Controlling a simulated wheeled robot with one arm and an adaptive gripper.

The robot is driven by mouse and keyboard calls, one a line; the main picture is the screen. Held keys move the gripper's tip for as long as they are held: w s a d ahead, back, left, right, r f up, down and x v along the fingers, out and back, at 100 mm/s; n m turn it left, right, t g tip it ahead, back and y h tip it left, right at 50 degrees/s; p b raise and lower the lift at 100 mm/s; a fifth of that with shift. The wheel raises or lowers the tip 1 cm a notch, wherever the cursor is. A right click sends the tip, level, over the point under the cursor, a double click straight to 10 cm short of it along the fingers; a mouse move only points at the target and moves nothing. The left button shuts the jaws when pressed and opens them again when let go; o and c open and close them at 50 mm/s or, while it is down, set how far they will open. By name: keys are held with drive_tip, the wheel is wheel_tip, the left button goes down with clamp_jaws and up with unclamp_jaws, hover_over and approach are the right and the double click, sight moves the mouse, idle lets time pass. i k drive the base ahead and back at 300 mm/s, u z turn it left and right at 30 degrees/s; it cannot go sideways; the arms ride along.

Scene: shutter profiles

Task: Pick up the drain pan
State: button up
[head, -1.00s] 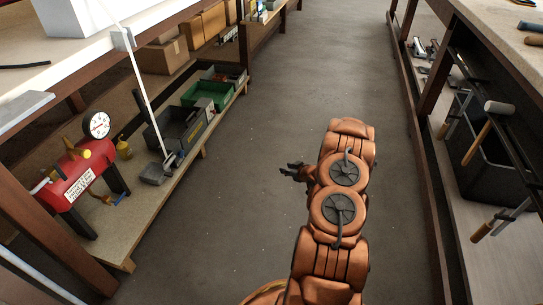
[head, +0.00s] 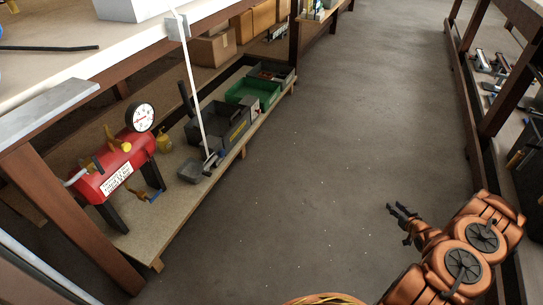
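A dark grey, open-topped tub with a yellow label (head: 236,134) sits on the low left shelf and may be the drain pan; I cannot be sure. Part of it is hidden behind a white pole. My gripper (head: 396,216) is dark, at the end of my orange arm in the lower right, over the floor. It is well to the right of the tub, with nothing visible in it. Its fingers are too small to tell their opening.
On the low shelf (head: 142,226) are a red air tank with a gauge (head: 113,166), a small grey pan-like piece (head: 193,172) and a green bin (head: 241,92). A white pole (head: 193,85) slants in front. The concrete floor (head: 310,150) between the benches is clear.

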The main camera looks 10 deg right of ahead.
sight(191, 171)
drive_tip(key=i, duration=0.4)
drive_tip(key=u, duration=1.95)
drive_tip(key=i, duration=0.5)
